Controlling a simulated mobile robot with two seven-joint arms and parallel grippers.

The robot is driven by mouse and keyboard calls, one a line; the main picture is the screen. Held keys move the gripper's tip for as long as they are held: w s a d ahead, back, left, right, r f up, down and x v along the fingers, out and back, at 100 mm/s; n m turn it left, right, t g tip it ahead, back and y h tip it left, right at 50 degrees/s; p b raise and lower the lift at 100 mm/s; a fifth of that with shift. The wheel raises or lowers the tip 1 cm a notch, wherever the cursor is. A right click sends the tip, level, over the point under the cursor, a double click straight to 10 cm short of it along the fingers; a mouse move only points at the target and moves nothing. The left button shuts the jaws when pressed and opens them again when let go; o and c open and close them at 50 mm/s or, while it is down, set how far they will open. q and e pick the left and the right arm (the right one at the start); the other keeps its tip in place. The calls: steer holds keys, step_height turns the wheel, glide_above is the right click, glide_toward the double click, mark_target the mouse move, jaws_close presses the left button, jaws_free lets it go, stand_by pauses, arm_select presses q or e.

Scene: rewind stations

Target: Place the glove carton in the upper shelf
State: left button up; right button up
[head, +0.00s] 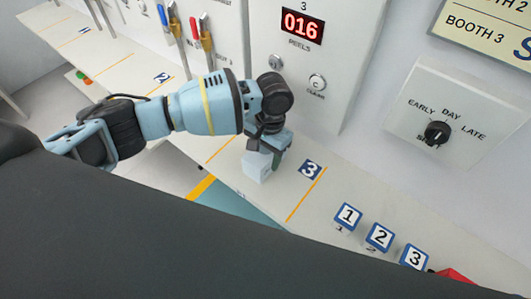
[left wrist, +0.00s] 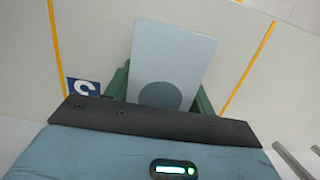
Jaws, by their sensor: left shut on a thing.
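My left gripper (head: 272,157) points down over the long bench and is shut on a pale grey-blue carton (head: 257,169), which looks to be the glove carton. In the left wrist view the carton (left wrist: 174,55) sits between the two green fingers, with a dark round patch on its near face. I cannot tell whether its underside touches the bench. No upper shelf shows in either view. My right gripper is not in view.
The bench (head: 230,165) carries orange lines and a number 3 label (head: 310,170). Numbered blocks, including block 1 (head: 347,217), stand at the lower right. Behind are a panel with a red 016 display (head: 301,25) and a dial box (head: 437,131).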

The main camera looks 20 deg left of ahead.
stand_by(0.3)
arm_select(q)
steer(key=o, duration=1.1)
steer(key=shift+f, duration=0.1)
steer(key=r, duration=0.4)
steer(key=w+r, duration=0.1)
steer(key=r, duration=0.3)
steer(key=r+p, duration=0.1)
steer(key=r, duration=0.3)
steer(key=shift+w+d+r, duration=0.1)
steer(key=shift+w+d, duration=0.25)
steer(key=shift+o, duration=0.4)
